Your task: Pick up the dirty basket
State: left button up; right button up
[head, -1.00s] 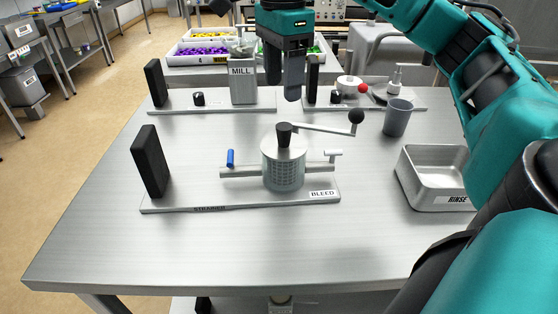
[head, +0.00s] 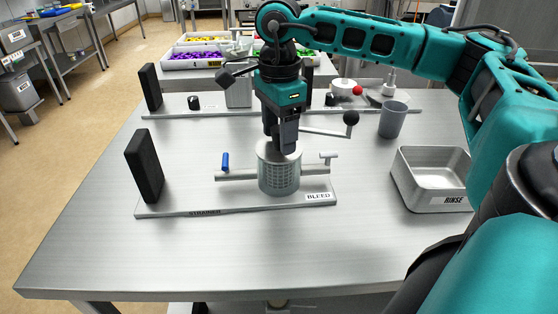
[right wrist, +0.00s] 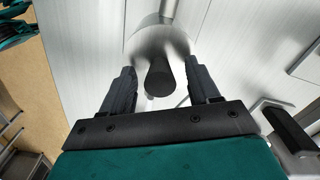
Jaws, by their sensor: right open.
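The strainer's perforated grey body (head: 279,178), the basket-like part, stands upright on a base plate marked STRAINER and BLEED. Its round lid shows in the right wrist view (right wrist: 145,45), with a dark knob (right wrist: 159,80) on top. My right gripper (head: 282,146) is directly above the lid, pointing down. In the right wrist view its open fingers (right wrist: 163,82) stand on either side of the knob, with gaps visible. In the head view the fingers hide the knob. I cannot tell whether any basket inside is dirty. My left gripper is not in view.
A black upright block (head: 145,166) and a blue-handled valve (head: 225,162) are left of the strainer. A black-ball lever (head: 351,118) is to its right. The RINSE tray (head: 430,198) and grey cup (head: 393,119) stand at right. The front table area is clear.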

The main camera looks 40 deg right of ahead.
jog(key=shift+c, duration=0.4)
grip_shut()
jog(key=shift+r, duration=0.15)
